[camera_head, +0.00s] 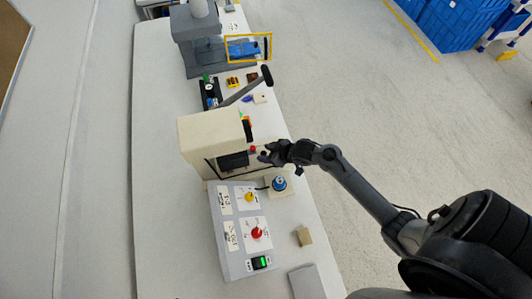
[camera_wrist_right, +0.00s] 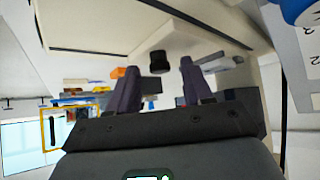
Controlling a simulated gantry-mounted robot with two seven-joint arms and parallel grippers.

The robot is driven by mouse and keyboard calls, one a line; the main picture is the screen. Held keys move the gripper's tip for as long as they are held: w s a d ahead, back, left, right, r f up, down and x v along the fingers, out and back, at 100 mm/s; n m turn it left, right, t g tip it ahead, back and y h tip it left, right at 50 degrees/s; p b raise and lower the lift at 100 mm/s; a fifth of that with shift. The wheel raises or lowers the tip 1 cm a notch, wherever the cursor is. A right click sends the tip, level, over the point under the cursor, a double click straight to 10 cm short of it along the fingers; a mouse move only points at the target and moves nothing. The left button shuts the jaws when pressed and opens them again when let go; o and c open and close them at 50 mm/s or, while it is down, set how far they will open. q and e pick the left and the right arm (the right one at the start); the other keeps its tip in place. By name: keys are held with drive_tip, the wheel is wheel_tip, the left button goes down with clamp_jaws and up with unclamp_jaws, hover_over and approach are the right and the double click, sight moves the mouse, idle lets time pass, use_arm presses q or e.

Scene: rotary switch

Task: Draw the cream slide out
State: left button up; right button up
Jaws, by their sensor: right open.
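A cream machine (camera_head: 208,132) stands in the middle of the bench, with a dark opening low on its side. In the right wrist view, a cream part (camera_wrist_right: 185,38) with a short black knob (camera_wrist_right: 158,61) hangs just beyond my fingers; it looks like the slide, but I cannot tell how far out it sits. My right gripper (camera_head: 265,154) is beside the machine's right side, near a red knob (camera_head: 252,149). Its two fingers (camera_wrist_right: 158,85) are apart, with the black knob showing between and beyond them. I see no contact. My left gripper is not in view.
A grey control box (camera_head: 240,232) with yellow and red knobs stands nearer. A blue round knob (camera_head: 279,184) on a cream base is close below my right gripper. A dark lever (camera_head: 246,87) rises behind the machine. Open floor (camera_head: 350,90) lies right of the bench.

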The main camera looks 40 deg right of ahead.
drive_tip(key=shift+w+f, duration=0.2)
drive_tip(key=shift+c, duration=0.3)
clamp_jaws()
